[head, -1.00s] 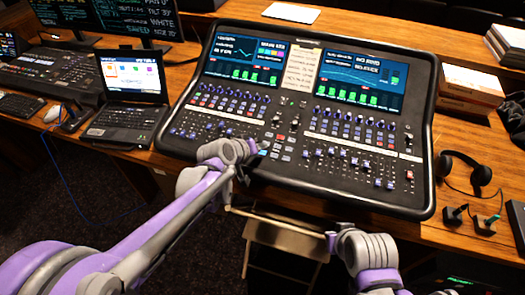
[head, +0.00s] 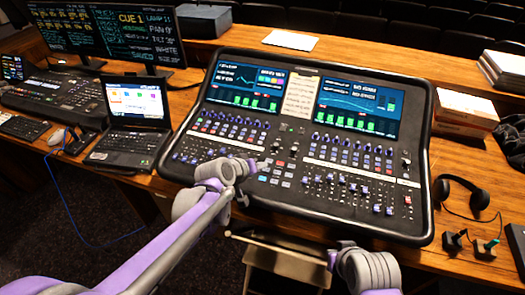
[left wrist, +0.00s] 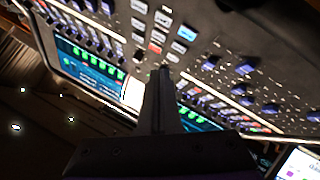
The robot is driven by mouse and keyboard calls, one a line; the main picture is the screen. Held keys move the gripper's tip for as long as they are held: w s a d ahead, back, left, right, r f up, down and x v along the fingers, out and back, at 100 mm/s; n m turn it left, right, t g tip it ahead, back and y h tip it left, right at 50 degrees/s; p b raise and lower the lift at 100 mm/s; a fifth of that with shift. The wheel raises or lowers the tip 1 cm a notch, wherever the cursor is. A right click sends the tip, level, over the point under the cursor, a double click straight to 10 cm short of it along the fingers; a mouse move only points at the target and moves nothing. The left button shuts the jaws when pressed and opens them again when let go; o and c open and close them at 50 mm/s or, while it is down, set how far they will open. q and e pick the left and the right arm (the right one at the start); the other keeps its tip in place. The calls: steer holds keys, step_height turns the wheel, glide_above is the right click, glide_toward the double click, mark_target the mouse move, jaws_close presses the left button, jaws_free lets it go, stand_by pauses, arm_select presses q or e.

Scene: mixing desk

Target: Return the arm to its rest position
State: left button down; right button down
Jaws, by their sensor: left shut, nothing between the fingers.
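The mixing desk (head: 420,190) is a large dark console with two lit screens and rows of faders and knobs. My left gripper (head: 262,164) is over the lower middle of the desk, among small keys. Its fingers are shut and empty. In the left wrist view the shut fingers (left wrist: 164,75) point at the desk surface. I cannot tell whether the tips touch it. A blue lit key (head: 263,179) is just below the gripper in the head view. My right arm (head: 366,270) shows at the bottom; its gripper does not show.
A laptop (head: 133,135) and a smaller console (head: 50,100) stand on the left. A headset (head: 470,196) and a cardboard box (head: 465,112) lie on the right. A stool (head: 285,264) stands in front of the desk.

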arm_select(q)
steer(key=s+a+f+g+y, duration=0.1)
steer(key=s+a+y, duration=0.1)
steer(key=s+a, duration=0.3)
steer(key=s+a+f+m+y, duration=0.1)
steer(key=s+a, duration=0.5)
steer(key=s, duration=0.6)
steer(key=s+a+f+g+y, duration=0.1)
steer(key=s+a+y, duration=0.1)
steer(key=s+a, duration=0.4)
steer(key=s, duration=0.3)
steer(key=shift+m+g+y, duration=0.3)
steer(key=shift+y, duration=0.1)
stand_by(0.4)
